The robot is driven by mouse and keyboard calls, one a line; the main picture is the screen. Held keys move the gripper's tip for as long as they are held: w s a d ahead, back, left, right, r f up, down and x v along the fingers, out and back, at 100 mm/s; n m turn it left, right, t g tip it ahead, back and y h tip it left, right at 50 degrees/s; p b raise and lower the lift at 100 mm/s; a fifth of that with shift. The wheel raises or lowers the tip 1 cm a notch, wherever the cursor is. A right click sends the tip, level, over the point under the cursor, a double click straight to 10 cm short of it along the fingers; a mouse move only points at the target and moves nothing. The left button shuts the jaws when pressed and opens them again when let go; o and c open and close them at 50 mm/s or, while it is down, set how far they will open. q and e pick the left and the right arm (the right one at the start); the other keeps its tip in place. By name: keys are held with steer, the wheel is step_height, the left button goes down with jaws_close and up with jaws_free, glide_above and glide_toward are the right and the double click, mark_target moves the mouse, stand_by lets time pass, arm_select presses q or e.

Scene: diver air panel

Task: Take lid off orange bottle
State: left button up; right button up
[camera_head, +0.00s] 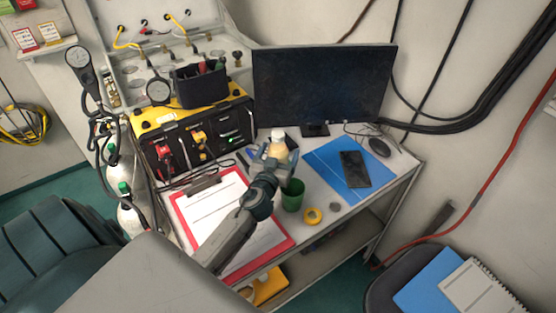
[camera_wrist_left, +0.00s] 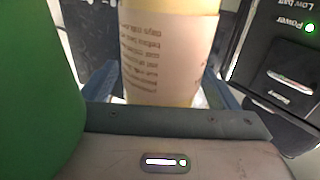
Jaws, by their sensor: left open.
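The orange bottle (camera_head: 278,152) stands on the desk in front of the monitor, with its white lid (camera_head: 278,134) on top. In the left wrist view the bottle (camera_wrist_left: 170,55) is close and fills the middle, its pale printed label facing me; its lid is out of that picture. My left gripper (camera_head: 273,158) is open, with one finger on each side of the bottle. In the wrist view I cannot tell whether the fingers touch it. My right gripper is not in view.
A green cup (camera_head: 292,196) stands close beside my left gripper and looms at the left of the wrist view. A yellow tape roll (camera_head: 312,216) lies near the front edge. A red clipboard (camera_head: 279,245), yellow-black air panel (camera_head: 200,139), phone (camera_head: 355,169) and monitor (camera_head: 320,85) surround the spot.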

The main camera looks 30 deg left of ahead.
arm_select(q)
steer(key=shift+w+a, duration=0.15)
steer(key=shift+w, duration=0.35)
steer(key=shift+c, duration=0.2)
steer(key=shift+s, duration=0.1)
steer(key=c, duration=1.5)
steer(key=shift+r, duration=0.15)
